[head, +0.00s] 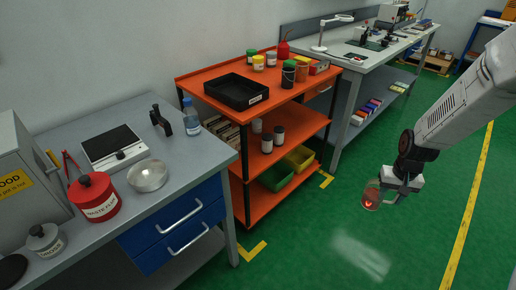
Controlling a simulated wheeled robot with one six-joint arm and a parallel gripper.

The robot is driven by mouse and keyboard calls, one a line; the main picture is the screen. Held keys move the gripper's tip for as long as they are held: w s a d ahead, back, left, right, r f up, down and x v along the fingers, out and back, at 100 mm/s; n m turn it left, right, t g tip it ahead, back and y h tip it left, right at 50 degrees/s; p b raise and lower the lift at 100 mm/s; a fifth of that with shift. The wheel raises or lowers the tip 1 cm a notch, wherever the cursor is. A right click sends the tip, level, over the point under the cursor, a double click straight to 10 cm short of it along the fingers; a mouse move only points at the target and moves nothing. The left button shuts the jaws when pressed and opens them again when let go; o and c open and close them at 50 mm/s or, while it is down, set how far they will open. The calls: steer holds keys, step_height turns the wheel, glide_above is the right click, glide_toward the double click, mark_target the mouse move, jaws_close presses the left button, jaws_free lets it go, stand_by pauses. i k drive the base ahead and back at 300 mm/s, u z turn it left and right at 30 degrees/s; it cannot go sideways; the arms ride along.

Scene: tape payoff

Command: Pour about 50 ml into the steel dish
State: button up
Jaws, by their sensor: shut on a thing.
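The steel dish (148,176) is a round, shiny, shallow bowl on the grey bench at the left, near its front edge. My gripper (385,188) is at the right, over the green floor and well away from the dish. The cup looks roughly upright. Its liquid level is too small to make out.
A red waste can (94,198) stands left of the dish, and a flat device (114,147) is behind it. An orange cart (292,98) stands beyond the bench. The green floor (315,240) before them is clear.

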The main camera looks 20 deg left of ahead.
mark_target(149, 175)
steer(key=z, duration=1.3)
steer(key=i, duration=1.55)
steer(key=u, duration=3.95)
steer(key=i, duration=0.2)
steer(key=z, duration=0.1)
